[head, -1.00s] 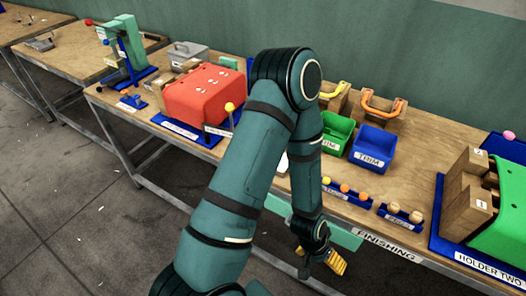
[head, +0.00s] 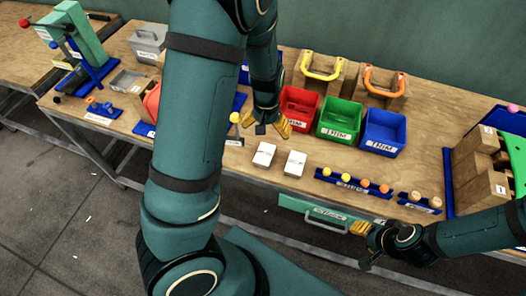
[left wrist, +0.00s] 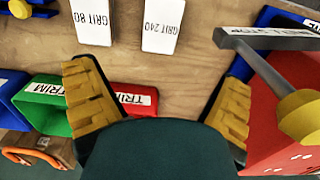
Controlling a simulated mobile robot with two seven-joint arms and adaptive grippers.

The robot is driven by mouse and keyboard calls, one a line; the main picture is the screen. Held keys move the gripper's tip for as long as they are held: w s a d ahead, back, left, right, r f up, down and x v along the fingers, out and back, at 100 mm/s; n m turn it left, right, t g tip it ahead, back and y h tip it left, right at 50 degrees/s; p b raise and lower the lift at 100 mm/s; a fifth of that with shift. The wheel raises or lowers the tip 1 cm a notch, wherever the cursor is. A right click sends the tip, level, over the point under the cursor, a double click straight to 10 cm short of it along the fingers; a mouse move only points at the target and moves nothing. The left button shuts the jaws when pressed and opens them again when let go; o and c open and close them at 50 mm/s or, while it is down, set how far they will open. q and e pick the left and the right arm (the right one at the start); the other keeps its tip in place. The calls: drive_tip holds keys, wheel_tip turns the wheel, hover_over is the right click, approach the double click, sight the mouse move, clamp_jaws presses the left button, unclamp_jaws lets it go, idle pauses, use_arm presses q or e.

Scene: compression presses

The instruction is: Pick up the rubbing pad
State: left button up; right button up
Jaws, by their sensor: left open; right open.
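Two white blocks lie on the bench, and they look like the rubbing pads. One is marked GRIT 240 (left wrist: 163,25), at the left of the pair in the head view (head: 264,155). The other is marked GRIT 80 (left wrist: 90,21), at the right in the head view (head: 295,163). My left gripper (head: 267,123) is open and empty above the bench, just behind the pads. In the left wrist view both pads lie past the fingertips, not between them. My right gripper (head: 364,230) is open and empty by the bench's front edge.
Red (head: 298,108), green (head: 340,120) and blue (head: 383,132) trim bins stand right of my left gripper. A yellow-knobbed lever (left wrist: 303,114) and red holder (left wrist: 262,100) are on its other side. A blue rack (head: 352,184) lies right of the pads.

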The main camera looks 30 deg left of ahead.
sight(266, 151)
use_arm(q)
wheel_tip(266, 151, down, 13)
drive_tip(key=shift+r+b, duration=0.2)
drive_tip(key=shift+b, duration=0.9)
drive_tip(key=shift+r, duration=0.1)
drive_tip(key=c, duration=1.2)
